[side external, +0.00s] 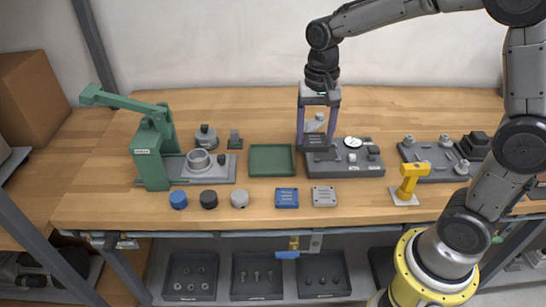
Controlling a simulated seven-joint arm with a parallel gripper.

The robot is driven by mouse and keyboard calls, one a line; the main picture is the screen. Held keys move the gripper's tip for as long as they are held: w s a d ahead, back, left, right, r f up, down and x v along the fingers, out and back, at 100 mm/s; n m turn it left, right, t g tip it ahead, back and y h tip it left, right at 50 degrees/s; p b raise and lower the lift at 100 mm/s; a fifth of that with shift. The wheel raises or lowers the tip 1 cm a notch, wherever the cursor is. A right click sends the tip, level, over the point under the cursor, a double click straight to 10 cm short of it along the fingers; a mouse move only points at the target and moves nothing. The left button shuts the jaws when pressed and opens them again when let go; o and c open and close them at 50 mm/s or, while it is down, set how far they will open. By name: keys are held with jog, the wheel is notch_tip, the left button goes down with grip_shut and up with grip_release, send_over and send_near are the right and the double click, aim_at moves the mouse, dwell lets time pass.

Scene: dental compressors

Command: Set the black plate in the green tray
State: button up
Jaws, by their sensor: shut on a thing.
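The black plate (316,141) is a small dark block between the fingers of my gripper (317,146), at the left part of a dark grey fixture base. My gripper points down and is shut on the plate. I cannot tell whether the plate touches the base below it or is slightly above it. The green tray (271,160) lies flat on the wooden table, just left of that base, and looks empty.
The grey fixture base (358,168) carries a white dial (352,143) and small blocks. A green press (150,150) stands left of the tray. A blue plate (286,197), a light grey plate (323,196) and round caps lie in front. A yellow clamp (409,183) stands at right.

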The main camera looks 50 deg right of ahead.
jog(key=w+f, duration=0.4)
jog(key=w, duration=0.5)
send_over(271, 159)
jog(key=s, duration=0.1)
notch_tip(271, 159, down, 5)
jog(key=shift+r, duration=0.15)
jog(key=shift+w+f, duration=0.45)
jog(key=shift+f, duration=1.6)
jog(key=shift+f, duration=0.15)
jog(key=o, duration=1.5)
jog(key=shift+c, duration=0.2)
